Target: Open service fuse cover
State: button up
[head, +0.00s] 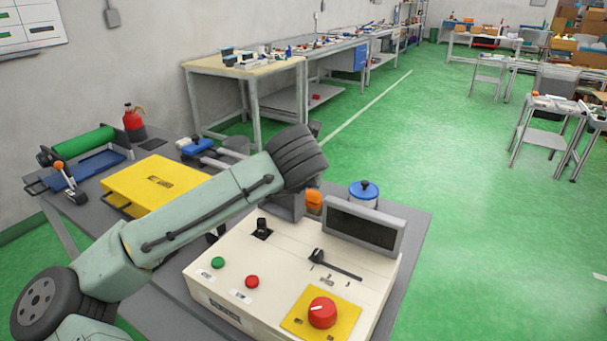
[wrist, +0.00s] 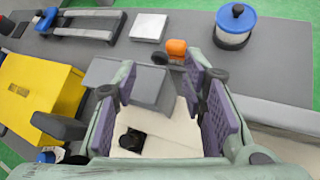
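A grey box-like cover (wrist: 152,92), which I take to be the service fuse cover, shows between and beyond my fingers in the wrist view. It looks closed, but its hinge and edges are unclear. In the head view a grey block (head: 287,207) at the back of the cream control panel (head: 225,250) appears to be the same part, mostly hidden by my arm. My gripper (wrist: 162,76) is open, its purple-padded fingers spread with nothing held. It is above the panel; I cannot tell whether it touches the cover. The head view hides the fingers behind my arm.
A dark screen (head: 362,227), black switch (head: 262,230), black lever (head: 335,265) and red knob (head: 322,312) stand on the panel. An orange part (wrist: 177,48) and blue-lidded jar (wrist: 235,25) are behind it. A yellow box (head: 157,183) stands left.

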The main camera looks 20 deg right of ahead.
jog(key=v, duration=0.5)
dwell(0.3)
